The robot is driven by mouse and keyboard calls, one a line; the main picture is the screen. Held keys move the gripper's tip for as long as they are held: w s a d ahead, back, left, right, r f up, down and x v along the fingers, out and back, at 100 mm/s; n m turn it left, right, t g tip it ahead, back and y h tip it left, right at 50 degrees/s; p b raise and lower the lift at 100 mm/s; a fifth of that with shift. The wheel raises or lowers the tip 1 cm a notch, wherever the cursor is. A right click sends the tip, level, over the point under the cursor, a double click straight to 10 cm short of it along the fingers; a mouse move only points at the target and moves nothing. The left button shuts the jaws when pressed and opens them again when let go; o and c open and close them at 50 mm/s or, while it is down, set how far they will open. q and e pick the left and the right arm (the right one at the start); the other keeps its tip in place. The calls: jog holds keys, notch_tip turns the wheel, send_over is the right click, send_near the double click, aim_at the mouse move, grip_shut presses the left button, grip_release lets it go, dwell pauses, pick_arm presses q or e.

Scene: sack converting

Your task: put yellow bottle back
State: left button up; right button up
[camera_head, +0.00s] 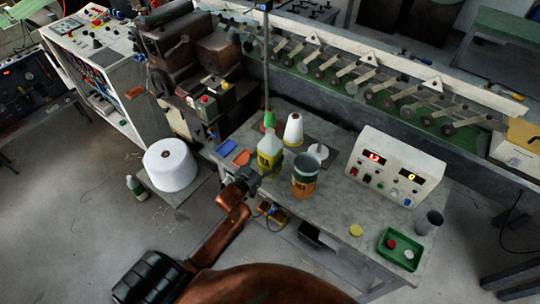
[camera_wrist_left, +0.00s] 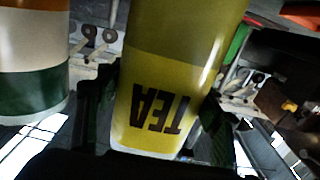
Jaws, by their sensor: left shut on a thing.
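The yellow bottle (camera_head: 270,150) stands roughly upright at the near left part of the grey table (camera_head: 340,215). My left gripper (camera_head: 252,178) reaches it from the near side and is shut on it. In the left wrist view the yellow bottle (camera_wrist_left: 175,75) fills the middle, with dark upside-down "TEA" lettering, between the fingers of my left gripper (camera_wrist_left: 155,120). I cannot tell whether its base touches the table. My right gripper is not in view.
White cone (camera_head: 293,130) and green cone (camera_head: 269,120) are behind. Blue (camera_head: 226,147) and orange (camera_head: 241,158) pieces lie left. A control box (camera_head: 395,168), green tray (camera_head: 399,250) and grey cup (camera_head: 429,222) are right.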

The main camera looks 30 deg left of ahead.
pick_arm(q)
jog(key=o, duration=1.3)
jog(key=shift+f, duration=0.1)
jog(key=s, duration=0.8)
jog(key=s+a, duration=0.1)
jog(key=s, duration=0.3)
